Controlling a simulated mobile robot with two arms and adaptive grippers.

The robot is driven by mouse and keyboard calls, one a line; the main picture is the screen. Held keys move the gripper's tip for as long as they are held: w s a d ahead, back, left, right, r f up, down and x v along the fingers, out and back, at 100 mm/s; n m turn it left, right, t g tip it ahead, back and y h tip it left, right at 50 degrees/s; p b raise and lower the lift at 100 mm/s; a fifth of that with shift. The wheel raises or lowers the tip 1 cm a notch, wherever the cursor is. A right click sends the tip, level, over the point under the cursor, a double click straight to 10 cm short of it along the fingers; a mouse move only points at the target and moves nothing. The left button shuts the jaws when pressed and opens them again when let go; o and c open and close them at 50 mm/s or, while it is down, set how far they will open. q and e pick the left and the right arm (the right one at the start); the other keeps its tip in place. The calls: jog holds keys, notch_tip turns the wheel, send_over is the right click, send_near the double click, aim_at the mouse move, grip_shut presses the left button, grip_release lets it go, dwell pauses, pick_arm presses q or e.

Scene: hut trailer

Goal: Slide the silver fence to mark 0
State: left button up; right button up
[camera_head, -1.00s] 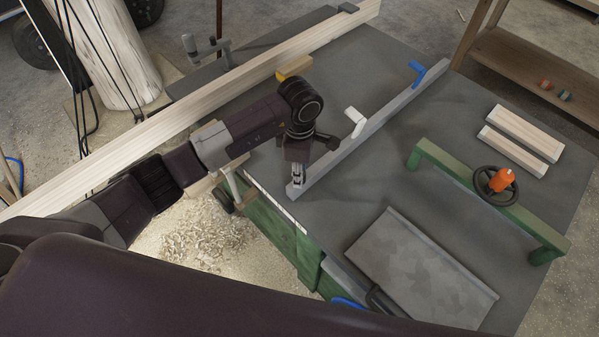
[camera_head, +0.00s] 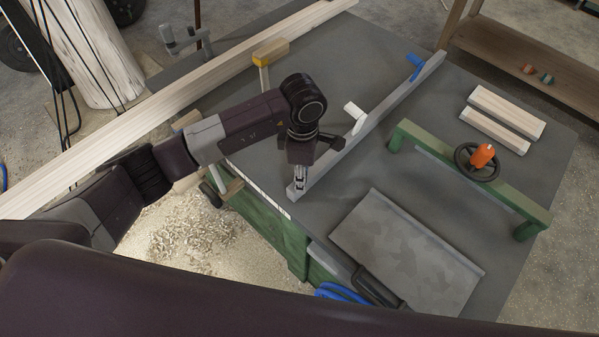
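The silver fence (camera_head: 382,115) is a long grey bar lying diagonally across the dark table top. It carries a white lever (camera_head: 355,115) near its middle and a blue handle (camera_head: 415,66) near its far end. My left gripper (camera_head: 309,163) is down at the fence's near end, seemingly touching it. Its fingertips are partly hidden, so its grip cannot be made out. A pale scale strip (camera_head: 258,188) runs along the table's near-left edge, beside the fence's near end. Its marks are too small to read. My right gripper is out of view.
A green frame with an orange-knobbed wheel (camera_head: 468,180) stands right of the fence. A grey plate (camera_head: 405,250) lies in front of it. Two pale blocks (camera_head: 500,118) lie at the right. A long wooden beam (camera_head: 180,105) crosses behind my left arm.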

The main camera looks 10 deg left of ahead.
pick_arm(q)
jog(key=shift+o, duration=0.8)
jog(key=shift+d+r, duration=0.1)
jog(key=shift+d, duration=0.05)
jog(key=shift+a, duration=0.2)
jog(key=shift+w+r, duration=0.1)
jog(key=shift+r, duration=0.1)
notch_tip(320, 180, up, 12)
jog(key=shift+f, duration=0.2)
jog(key=shift+d, duration=0.1)
